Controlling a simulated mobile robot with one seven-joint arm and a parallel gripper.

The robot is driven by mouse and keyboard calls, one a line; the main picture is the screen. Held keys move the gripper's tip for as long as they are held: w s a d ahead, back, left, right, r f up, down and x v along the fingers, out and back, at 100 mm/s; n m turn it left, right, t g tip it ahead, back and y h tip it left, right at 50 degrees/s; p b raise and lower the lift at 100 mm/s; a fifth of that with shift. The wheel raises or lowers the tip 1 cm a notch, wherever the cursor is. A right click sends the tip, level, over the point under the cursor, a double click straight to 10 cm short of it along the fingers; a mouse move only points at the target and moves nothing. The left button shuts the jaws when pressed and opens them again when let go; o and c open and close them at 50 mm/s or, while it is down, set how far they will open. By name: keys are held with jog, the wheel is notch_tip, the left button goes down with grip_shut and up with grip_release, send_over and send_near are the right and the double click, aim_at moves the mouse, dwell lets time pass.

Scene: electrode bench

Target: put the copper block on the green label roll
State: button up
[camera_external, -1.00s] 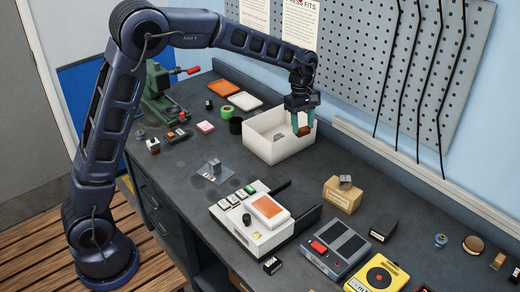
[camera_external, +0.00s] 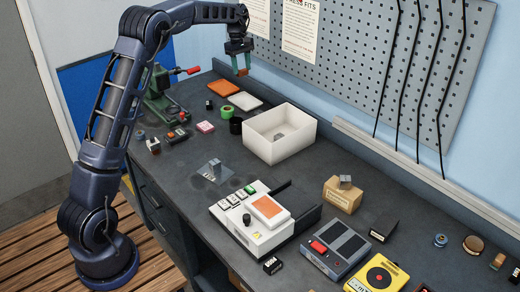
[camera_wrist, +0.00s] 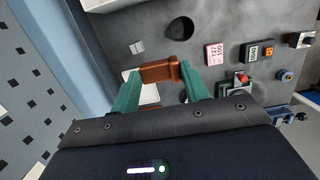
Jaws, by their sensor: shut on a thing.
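My gripper (camera_external: 241,68) hangs high over the back of the bench, with its teal fingers pointing down. It is shut on the copper block (camera_wrist: 160,71), which spans the two fingertips in the wrist view. The block is small and partly covered by the fingers in the external view. The green label roll (camera_external: 227,112) lies on the bench, below and slightly left of my gripper in the picture, clear of the block. I cannot make out the green roll in the wrist view.
Orange (camera_external: 224,88) and white (camera_external: 245,100) flat trays lie behind, and a pink item (camera_external: 205,127) lies to the left. The perforated wall panel (camera_external: 400,80) bounds the back.

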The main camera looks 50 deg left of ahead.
send_over(228, 109)
jog(key=f, duration=1.9)
jog(key=shift+a+f, duration=0.2)
jog(key=shift+a, duration=0.15)
jog(key=shift+f, duration=0.1)
jog(key=o, duration=1.2)
jog(key=r, duration=0.4)
jog(key=a+r, duration=0.1)
jog(key=r, duration=0.7)
jog(key=shift+a+r, duration=0.1)
jog(key=shift+a, duration=0.25)
